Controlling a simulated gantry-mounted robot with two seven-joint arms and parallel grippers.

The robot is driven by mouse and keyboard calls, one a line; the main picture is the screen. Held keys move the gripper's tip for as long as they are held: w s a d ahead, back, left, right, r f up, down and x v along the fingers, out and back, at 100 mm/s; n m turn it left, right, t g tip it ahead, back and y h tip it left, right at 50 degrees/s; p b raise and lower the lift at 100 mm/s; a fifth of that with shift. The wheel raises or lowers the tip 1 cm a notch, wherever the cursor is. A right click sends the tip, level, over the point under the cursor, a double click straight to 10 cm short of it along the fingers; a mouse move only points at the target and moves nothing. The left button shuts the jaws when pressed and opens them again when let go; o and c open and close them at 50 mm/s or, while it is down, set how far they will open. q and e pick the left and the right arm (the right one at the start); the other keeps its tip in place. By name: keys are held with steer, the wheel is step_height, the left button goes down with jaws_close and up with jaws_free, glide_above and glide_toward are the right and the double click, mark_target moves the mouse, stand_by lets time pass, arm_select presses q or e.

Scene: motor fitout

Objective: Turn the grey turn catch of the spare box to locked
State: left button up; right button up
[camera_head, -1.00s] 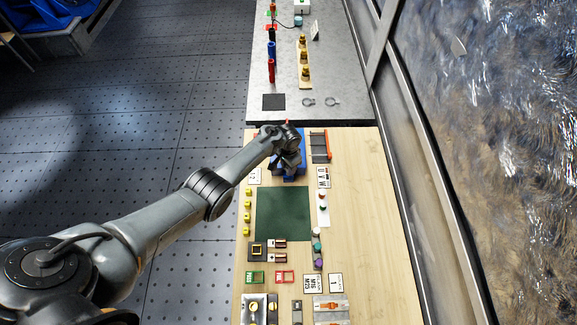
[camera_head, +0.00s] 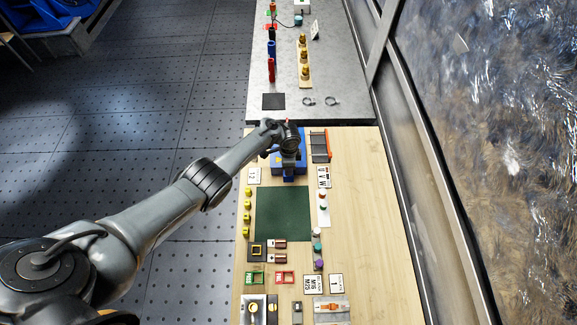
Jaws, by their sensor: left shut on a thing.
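A blue box (camera_head: 275,168), which I take to be the spare box, stands at the far end of the wooden table. My left gripper (camera_head: 289,172) is over the box's near side, with the wrist above it. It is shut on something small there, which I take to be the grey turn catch. The catch is hidden by the gripper, so I cannot see which way it points. My right gripper is not in view.
An orange-and-grey rack (camera_head: 320,147) stands just right of the box. The table's right side is clear.

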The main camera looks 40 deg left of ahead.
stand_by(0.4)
arm_select(q)
steer(key=o, duration=1)
steer(key=shift+o, duration=0.2)
step_height(320, 180, up, 11)
steer(key=p, duration=0.4)
steer(key=shift+f, duration=0.2)
